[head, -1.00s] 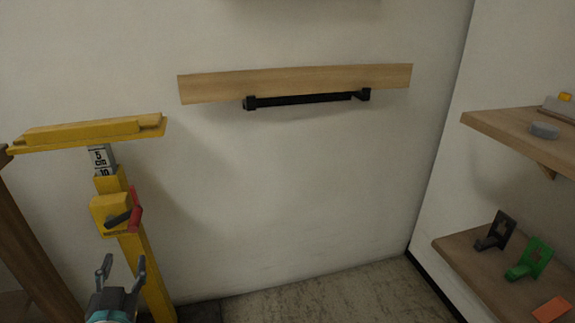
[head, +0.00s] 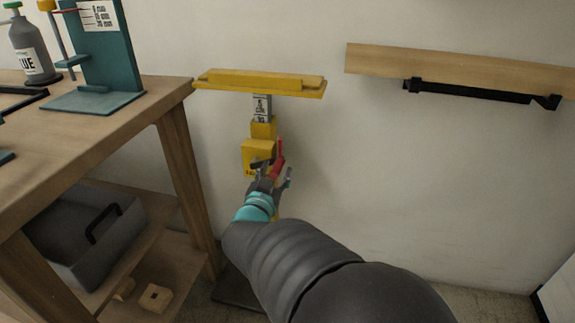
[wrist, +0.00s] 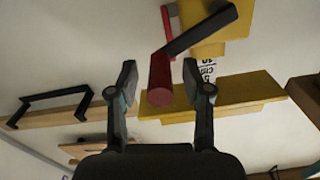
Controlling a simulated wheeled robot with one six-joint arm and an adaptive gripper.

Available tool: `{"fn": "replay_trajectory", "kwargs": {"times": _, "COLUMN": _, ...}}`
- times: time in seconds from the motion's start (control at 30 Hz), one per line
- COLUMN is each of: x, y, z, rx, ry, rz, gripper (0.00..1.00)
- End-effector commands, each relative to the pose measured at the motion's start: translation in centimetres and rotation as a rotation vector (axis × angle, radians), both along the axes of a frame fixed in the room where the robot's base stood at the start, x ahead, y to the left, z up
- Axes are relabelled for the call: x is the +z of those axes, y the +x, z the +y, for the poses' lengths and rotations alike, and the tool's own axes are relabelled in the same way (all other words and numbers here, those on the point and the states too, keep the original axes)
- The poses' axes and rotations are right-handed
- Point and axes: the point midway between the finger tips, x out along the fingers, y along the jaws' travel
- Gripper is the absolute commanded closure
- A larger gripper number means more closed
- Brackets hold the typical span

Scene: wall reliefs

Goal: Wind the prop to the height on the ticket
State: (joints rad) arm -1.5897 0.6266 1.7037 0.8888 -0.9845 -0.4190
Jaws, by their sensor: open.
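The yellow prop (head: 259,155) stands by the wall, with a flat yellow head (head: 260,85) on top. A pale scale strip (head: 262,106) shows below the head; its marks are too small to read surely. A red crank grip (head: 278,160) sticks out from the prop's box. My gripper (head: 272,174) is open at the crank. In the wrist view, the red grip (wrist: 160,82) on its black crank arm (wrist: 203,30) lies between the open fingers (wrist: 161,88), with gaps on both sides. No card can be surely told as the ticket.
A wooden bench (head: 165,105) stands left, bearing a teal stand (head: 108,50) with a printed card (head: 99,15) and a grey bottle (head: 33,50). A grey tote (head: 75,245) sits below. A wooden beam (head: 460,68) with a black bar (head: 475,92) hangs right.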

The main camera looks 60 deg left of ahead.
Motion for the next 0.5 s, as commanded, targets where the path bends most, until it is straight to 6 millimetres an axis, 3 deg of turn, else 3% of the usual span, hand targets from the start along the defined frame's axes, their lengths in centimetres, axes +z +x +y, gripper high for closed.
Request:
{"fn": "replay_trajectory", "kwargs": {"times": 0.2, "x": 0.01, "y": 0.97, "z": 1.20, "rx": 0.001, "ry": 0.000, "rz": 0.000, "gripper": 0.51}}
{"fn": "replay_trajectory", "kwargs": {"times": 0.5, "x": -0.02, "y": 1.05, "z": 1.30, "rx": 0.001, "ry": 0.000, "rz": 0.000, "gripper": 0.51}}
